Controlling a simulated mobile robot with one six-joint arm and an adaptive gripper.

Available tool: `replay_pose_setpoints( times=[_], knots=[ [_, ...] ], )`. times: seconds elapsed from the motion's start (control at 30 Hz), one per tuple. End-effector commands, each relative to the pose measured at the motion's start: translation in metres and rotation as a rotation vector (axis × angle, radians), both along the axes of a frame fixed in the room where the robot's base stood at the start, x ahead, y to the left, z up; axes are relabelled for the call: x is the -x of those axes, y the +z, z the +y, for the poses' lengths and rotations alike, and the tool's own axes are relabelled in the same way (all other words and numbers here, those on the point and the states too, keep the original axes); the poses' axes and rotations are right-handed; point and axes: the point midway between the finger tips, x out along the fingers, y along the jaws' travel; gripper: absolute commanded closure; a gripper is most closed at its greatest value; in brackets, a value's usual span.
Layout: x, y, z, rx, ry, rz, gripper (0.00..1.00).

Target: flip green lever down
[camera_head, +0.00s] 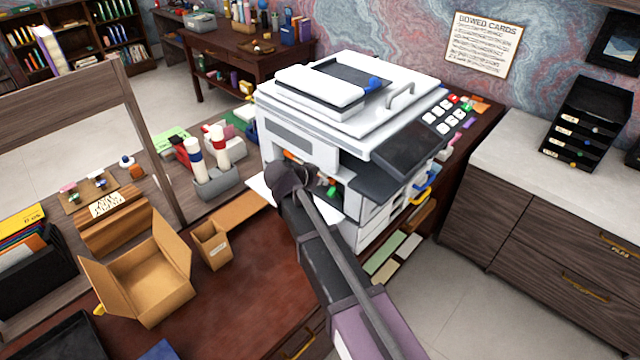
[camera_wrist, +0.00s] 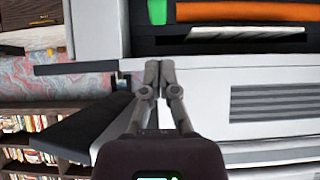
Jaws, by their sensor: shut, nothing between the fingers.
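The green lever (camera_head: 332,190) shows as a small green piece inside the open front of the white printer (camera_head: 330,110). In the wrist view the green lever (camera_wrist: 157,12) is a green tab at the top edge, partly cut off by the frame. My gripper (camera_wrist: 154,65) is shut and empty, with its fingertips at the printer front, apart from the lever and below it in that picture. In the head view my gripper (camera_head: 322,174) is small and partly hidden by my wrist. Whether its tips touch the printer, I cannot tell.
An orange bar (camera_wrist: 240,11) lies in the dark opening beside the lever. The printer's dark panel (camera_head: 405,148) juts out right of my gripper. An open cardboard box (camera_head: 150,285) and a smaller box (camera_head: 211,245) stand on the desk at left.

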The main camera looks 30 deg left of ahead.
Motion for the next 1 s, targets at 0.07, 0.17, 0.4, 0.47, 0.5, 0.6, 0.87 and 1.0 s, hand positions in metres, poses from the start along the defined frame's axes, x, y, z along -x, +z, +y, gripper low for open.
replay_pose_setpoints(
  times=[0.07, 0.17, 0.4, 0.47, 0.5, 0.6, 0.87, 1.0],
  knots=[
    [-0.008, -0.010, -0.002, 0.000, -0.002, 0.000, 1.00],
    [-0.018, -0.018, -0.004, 0.001, -0.002, 0.000, 1.00],
    [-0.039, -0.035, -0.011, 0.000, -0.002, 0.000, 1.00],
    [-0.043, -0.038, -0.012, 0.001, -0.002, 0.000, 1.00],
    [-0.046, -0.040, -0.012, 0.001, -0.002, 0.000, 1.00],
    [-0.051, -0.043, -0.014, 0.001, -0.001, 0.000, 1.00],
    [-0.057, -0.046, -0.016, 0.000, -0.001, 0.000, 1.00],
    [-0.057, -0.046, -0.016, 0.000, -0.002, 0.000, 1.00]
  ],
)
